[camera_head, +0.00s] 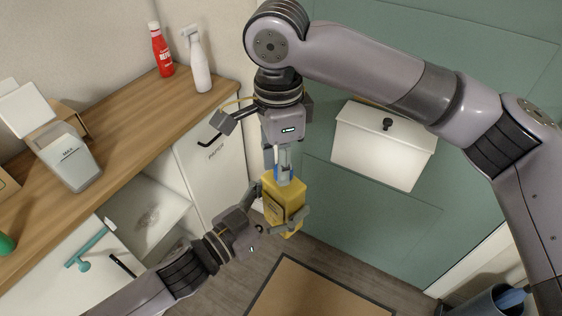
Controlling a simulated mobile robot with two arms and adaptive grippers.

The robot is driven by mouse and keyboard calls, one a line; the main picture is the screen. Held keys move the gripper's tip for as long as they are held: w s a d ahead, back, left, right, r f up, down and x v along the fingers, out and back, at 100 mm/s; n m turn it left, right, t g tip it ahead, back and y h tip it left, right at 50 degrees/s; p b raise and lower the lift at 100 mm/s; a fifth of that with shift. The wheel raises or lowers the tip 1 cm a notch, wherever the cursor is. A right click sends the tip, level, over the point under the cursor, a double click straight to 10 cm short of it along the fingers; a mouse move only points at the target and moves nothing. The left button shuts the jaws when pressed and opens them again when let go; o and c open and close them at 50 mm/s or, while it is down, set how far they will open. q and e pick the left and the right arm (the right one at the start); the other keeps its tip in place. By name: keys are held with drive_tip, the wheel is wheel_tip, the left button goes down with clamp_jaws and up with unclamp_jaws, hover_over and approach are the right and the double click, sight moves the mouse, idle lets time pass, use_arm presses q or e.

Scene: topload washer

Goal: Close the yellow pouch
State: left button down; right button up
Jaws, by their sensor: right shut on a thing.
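The yellow pouch (286,194) is upright in the middle of the head view, above the floor. My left gripper (277,208) comes in from the lower left with its fingers on either side of the pouch, shut on it. My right gripper (283,168) points down from above, directly over the pouch. It is shut on a small whitish and blue piece, seemingly the cap, at the top of the pouch. The fingers hide much of this piece, and I cannot tell whether it is seated on the pouch.
A wooden counter (130,125) at the left carries a red bottle (161,52), a white spray bottle (198,65) and a grey-white container (68,160). An open compartment lies below it. A white lidded box (380,148) is on the green wall. A brown mat (315,292) lies on the floor.

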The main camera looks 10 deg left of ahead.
drive_tip(key=m, duration=0.2)
drive_tip(key=shift+w+m, duration=0.15)
drive_tip(key=shift+m, duration=0.25)
drive_tip(key=o, duration=0.7)
drive_tip(key=shift+r, duration=0.1)
drive_tip(key=shift+r, duration=2.2)
